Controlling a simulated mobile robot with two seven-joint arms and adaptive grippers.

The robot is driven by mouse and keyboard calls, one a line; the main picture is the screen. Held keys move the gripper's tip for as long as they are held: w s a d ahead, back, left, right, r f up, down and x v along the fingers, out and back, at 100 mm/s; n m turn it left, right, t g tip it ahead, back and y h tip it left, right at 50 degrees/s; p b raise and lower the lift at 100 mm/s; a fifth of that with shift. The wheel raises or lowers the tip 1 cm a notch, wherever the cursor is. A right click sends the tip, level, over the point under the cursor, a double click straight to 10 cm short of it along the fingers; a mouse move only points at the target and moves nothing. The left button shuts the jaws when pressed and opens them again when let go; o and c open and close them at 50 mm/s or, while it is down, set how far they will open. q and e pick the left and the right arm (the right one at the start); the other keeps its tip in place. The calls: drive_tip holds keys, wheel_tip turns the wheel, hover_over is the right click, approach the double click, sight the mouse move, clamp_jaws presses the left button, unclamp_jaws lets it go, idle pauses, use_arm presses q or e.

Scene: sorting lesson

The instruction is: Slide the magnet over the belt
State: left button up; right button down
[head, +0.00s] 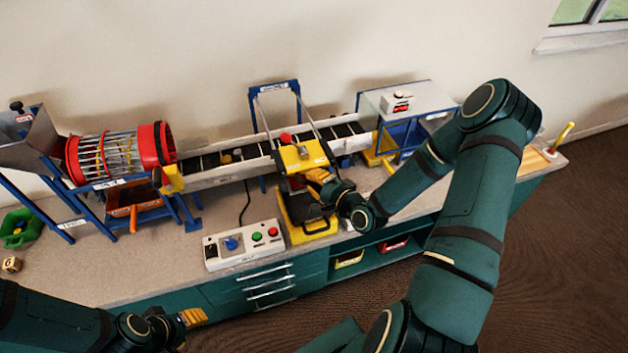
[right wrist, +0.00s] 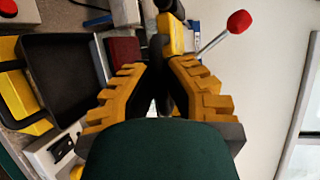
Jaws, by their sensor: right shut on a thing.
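The magnet (head: 303,156) is a yellow block on two slanted rails over the belt (head: 262,150), a dark conveyor with pale side walls. A red knob on a stalk (head: 285,138) shows at the magnet; it also appears in the right wrist view (right wrist: 239,21). My right gripper (head: 318,180) is at the magnet's front side. In the right wrist view its yellow fingers (right wrist: 160,85) close around a dark bar, which I take as the magnet's handle. A few small pieces (head: 231,155) lie on the belt left of the magnet. My left gripper (head: 193,317) is low at the left, its opening unclear.
A black tray in a yellow stand (head: 318,228) sits below the right gripper. A control box (head: 243,245) with coloured buttons is to its left. A red-ended drum (head: 112,156) stands at the belt's left end, a clear-topped box (head: 405,105) at its right.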

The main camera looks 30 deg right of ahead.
sight(309, 168)
drive_tip(key=w, duration=0.2)
drive_tip(key=w+d+b, duration=0.1)
drive_tip(key=w, duration=0.1)
drive_tip(key=shift+w, duration=0.2)
drive_tip(key=c, duration=1)
unclamp_jaws()
drive_tip(key=shift+s, duration=0.15)
drive_tip(key=v, duration=1.1)
drive_tip(key=shift+s+d, duration=0.1)
drive_tip(key=shift+s, duration=0.3)
